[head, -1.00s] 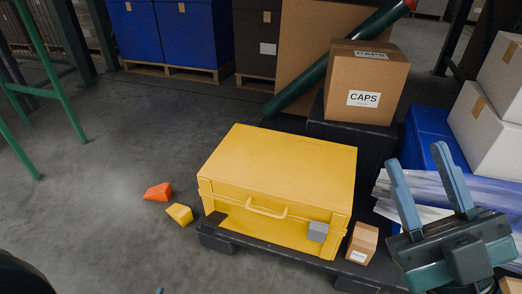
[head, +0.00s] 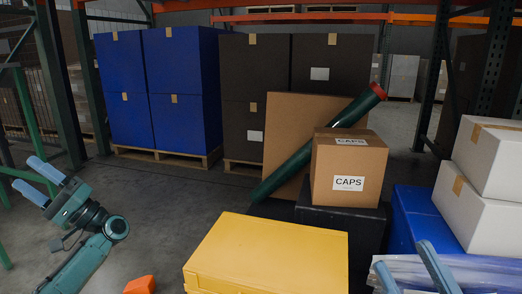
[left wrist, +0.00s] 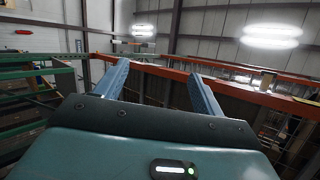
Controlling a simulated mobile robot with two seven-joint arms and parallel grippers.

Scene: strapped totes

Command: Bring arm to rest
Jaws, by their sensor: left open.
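My left gripper (head: 27,174) is raised over the floor at the left of the head view, its two fingers apart and nothing between them. The left wrist view shows the same open, empty fingers (left wrist: 158,72) pointing toward the far wall and ceiling lights. My right gripper (head: 404,258) shows only its fingers at the bottom right edge.
A yellow case (head: 268,255) stands at bottom centre, with an orange piece (head: 140,285) on the floor beside it. The CAPS box (head: 347,160) stands on a black tote (head: 365,230). A green tube (head: 315,150) leans behind. Blue boxes (head: 180,115) fill the back left.

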